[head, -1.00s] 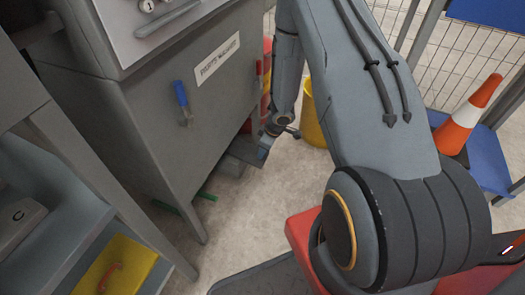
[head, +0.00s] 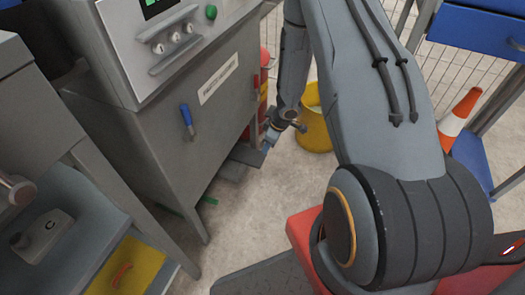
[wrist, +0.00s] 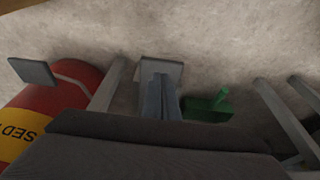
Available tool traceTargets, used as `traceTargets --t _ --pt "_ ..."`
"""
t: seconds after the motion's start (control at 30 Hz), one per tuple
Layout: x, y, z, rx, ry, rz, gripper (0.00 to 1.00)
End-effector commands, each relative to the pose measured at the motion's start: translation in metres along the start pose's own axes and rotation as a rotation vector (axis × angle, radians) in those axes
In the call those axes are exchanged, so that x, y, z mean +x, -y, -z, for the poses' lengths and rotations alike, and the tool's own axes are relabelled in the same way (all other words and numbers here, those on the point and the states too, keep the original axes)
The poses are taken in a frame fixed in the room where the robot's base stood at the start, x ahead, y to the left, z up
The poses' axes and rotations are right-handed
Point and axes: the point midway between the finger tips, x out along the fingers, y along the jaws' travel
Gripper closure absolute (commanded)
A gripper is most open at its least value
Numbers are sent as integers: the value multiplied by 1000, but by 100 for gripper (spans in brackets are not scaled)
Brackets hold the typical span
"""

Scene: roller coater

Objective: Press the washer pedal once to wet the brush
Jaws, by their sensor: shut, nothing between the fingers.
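The parts washer (head: 165,110) is a grey cabinet with a lettered label on its front. Low at its far end is a flat grey pedal plate (head: 233,171) near the floor, with a darker plate beside it. The pedal plate also shows in the wrist view (wrist: 160,67). My gripper (wrist: 162,82) is shut and empty, its fingertips overlapping the plate in that view; I cannot tell whether they touch it. In the head view my gripper (head: 267,146) is low beside the washer's far front corner. No brush can be made out.
A green piece (wrist: 208,107) lies beside the pedal plate. A red drum (wrist: 75,92) and a dark plate on a bent bar (wrist: 33,72) are at the wrist view's left. A yellow bin (head: 315,128) and an orange-white cone (head: 458,118) stand beyond. Floor between is clear.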

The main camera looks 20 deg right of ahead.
Motion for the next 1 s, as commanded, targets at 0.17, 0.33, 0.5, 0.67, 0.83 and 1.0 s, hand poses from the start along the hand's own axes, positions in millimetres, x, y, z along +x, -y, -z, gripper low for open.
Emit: traceTargets --t 0.17,0.33,0.5,0.67,0.83,1.0 --pt "-33 0 -4 0 -1 0 100" --pt "-46 0 -6 -1 0 0 100" --pt "-48 0 -7 0 0 1 100" --pt "-47 0 -7 0 0 0 100" --pt "-47 0 -7 0 0 0 100" --pt "-47 0 -7 0 0 0 100"
